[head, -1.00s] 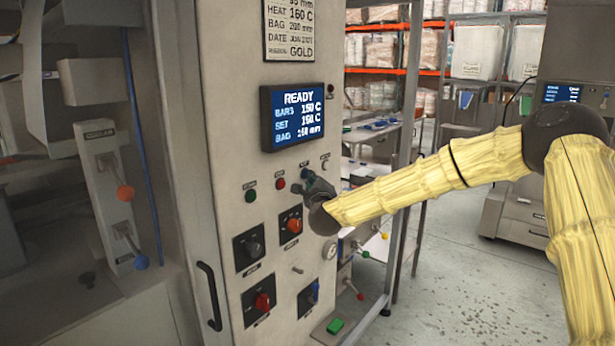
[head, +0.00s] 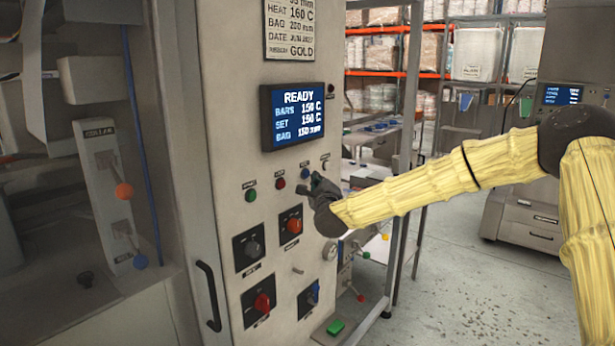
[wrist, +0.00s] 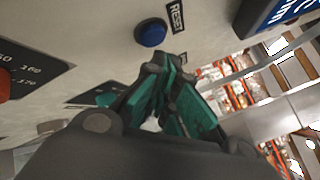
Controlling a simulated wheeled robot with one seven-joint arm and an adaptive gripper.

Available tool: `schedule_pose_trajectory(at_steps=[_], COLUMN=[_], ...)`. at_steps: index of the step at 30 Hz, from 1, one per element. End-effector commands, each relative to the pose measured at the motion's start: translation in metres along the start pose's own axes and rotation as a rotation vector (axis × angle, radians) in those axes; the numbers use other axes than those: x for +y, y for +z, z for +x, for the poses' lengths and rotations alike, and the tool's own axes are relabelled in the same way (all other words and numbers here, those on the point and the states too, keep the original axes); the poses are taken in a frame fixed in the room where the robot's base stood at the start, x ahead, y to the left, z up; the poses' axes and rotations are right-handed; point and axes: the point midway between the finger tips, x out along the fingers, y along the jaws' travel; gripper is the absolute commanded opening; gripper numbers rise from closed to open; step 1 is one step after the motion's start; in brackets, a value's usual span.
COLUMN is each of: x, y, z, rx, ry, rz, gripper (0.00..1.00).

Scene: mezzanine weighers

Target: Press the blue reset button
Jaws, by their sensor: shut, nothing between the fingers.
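The blue reset button (head: 305,173) sits in the upper row of buttons on the grey machine panel. In the wrist view the round blue button (wrist: 151,33) shows clear beside its RESET label (wrist: 176,17). My gripper (head: 316,182) is just below and right of the button in the head view. In the wrist view my gripper (wrist: 168,62) is shut and empty, its tips close to the button in the picture. A gap shows between tips and button there, so no contact is visible. The exact distance to the panel cannot be told.
A green button (head: 250,195), a red button (head: 280,184) and a white button (head: 325,164) flank the blue one. The READY screen (head: 294,115) is above. Rotary switches, including an orange one (head: 291,225), are below. Open floor lies to the right.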

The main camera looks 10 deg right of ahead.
Motion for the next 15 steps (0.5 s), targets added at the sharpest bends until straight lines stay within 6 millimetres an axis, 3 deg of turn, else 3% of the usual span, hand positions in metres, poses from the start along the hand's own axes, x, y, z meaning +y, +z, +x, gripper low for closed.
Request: schedule_pose_trajectory(at_steps=[15], x=[-0.013], y=[-0.015], z=[-0.02], rx=[0.0], ry=[0.0], rz=[0.0], gripper=[0.0])
